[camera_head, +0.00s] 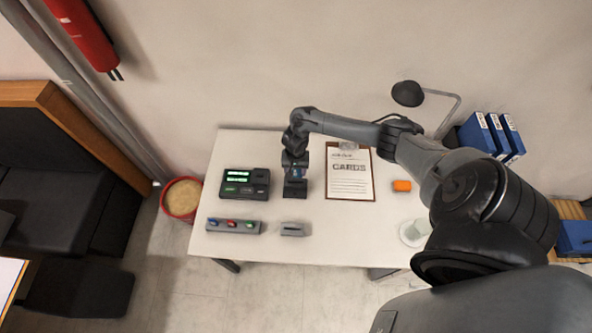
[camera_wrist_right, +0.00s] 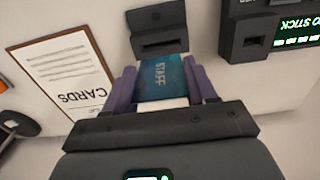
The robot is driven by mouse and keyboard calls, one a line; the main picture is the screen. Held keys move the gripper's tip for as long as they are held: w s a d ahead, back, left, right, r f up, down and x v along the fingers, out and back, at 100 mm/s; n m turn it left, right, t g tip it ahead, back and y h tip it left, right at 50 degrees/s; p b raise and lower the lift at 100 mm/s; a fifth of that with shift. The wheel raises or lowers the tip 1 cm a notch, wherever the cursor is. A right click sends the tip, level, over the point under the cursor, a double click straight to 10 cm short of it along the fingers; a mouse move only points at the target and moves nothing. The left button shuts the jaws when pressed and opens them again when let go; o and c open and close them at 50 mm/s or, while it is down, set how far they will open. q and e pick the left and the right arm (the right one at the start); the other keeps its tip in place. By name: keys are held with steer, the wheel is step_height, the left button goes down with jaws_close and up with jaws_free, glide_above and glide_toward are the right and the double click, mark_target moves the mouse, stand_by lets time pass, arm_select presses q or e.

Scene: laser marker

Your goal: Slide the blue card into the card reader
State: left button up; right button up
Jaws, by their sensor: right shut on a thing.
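My right gripper (camera_head: 296,176) is above the middle of the white table, at the dark card reader (camera_head: 295,189). In the right wrist view its two purple fingers (camera_wrist_right: 163,88) are shut on a blue-teal card (camera_wrist_right: 168,75) marked STAFF. The card points at the black card reader (camera_wrist_right: 158,24), which has a slot across its near part. The card's leading edge is close to the slot and lined up with it sideways. I cannot tell whether it touches or has entered. My left gripper is not in view.
A console (camera_head: 245,183) with green displays stands left of the reader. A tray (camera_head: 214,226) with coloured sticks and a small grey slotted block (camera_head: 292,230) lie in front.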

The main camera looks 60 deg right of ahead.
mark_target(295, 176)
steer(key=shift+f+b, duration=1.7)
steer(key=shift+b, duration=0.2)
steer(key=shift+f, duration=0.55)
steer(key=shift+p, duration=0.3)
steer(key=shift+p, duration=0.3)
steer(key=shift+p, duration=0.45)
steer(key=shift+p, duration=0.5)
